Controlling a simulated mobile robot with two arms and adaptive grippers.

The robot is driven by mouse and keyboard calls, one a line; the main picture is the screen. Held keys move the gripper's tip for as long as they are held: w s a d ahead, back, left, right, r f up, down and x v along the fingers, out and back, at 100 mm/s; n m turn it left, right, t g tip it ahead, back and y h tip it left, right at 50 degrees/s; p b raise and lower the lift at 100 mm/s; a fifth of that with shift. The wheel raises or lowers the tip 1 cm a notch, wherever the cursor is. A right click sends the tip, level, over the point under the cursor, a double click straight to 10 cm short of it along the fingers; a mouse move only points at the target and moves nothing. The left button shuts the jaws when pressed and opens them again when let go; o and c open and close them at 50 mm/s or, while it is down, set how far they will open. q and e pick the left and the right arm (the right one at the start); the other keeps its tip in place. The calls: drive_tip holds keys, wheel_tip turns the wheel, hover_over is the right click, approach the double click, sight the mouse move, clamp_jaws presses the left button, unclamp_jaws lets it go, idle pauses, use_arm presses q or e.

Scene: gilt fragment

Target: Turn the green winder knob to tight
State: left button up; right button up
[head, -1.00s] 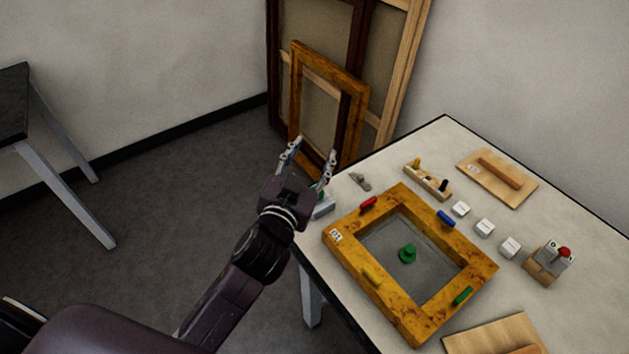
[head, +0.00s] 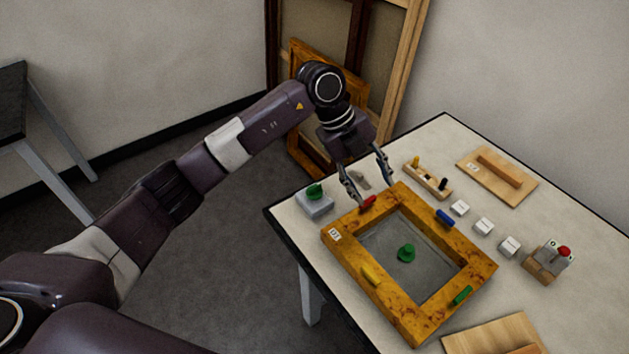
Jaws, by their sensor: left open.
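A green round knob (head: 406,253) stands on the grey surface inside the opening of a yellow-brown burl frame (head: 350,265) on the table. A second green knob (head: 314,190) sits on a small grey block (head: 316,205) at the table's left corner. I cannot tell from the picture which one is the winder, and no tight mark is readable. My left gripper (head: 371,190) is open, pointing down over the frame's far left corner. Its left finger is close to a red piece (head: 368,203) there; contact is unclear. My right gripper is not in view.
The frame also bears blue (head: 446,218), yellow (head: 371,275) and green (head: 462,295) pieces. Large frames lean on the wall.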

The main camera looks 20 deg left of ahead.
sight(314, 186)
use_arm(q)
drive_tip(key=a+n+y, duration=0.1)
drive_tip(key=a, duration=0.3)
drive_tip(key=w+a+r+n+y, duration=0.1)
drive_tip(key=a+y, duration=0.1)
drive_tip(key=a, duration=0.3)
drive_tip(key=w+a+y, duration=0.1)
drive_tip(key=a+y, duration=0.1)
drive_tip(key=a, duration=0.2)
drive_tip(key=shift+a+r+n, duration=0.2)
drive_tip(key=shift+r+n, duration=0.2)
drive_tip(key=shift+a+f, duration=0.1)
drive_tip(key=shift+f, duration=0.15)
wheel_tip(314, 186, down, 6)
drive_tip(key=shift+f+p, duration=0.1)
drive_tip(key=shift+p, duration=1.05)
drive_tip(key=shift+f, duration=0.45)
drive_tip(key=shift+c, duration=0.4)
drive_tip(key=c, duration=1.1)
drive_tip(key=shift+o, duration=0.2)
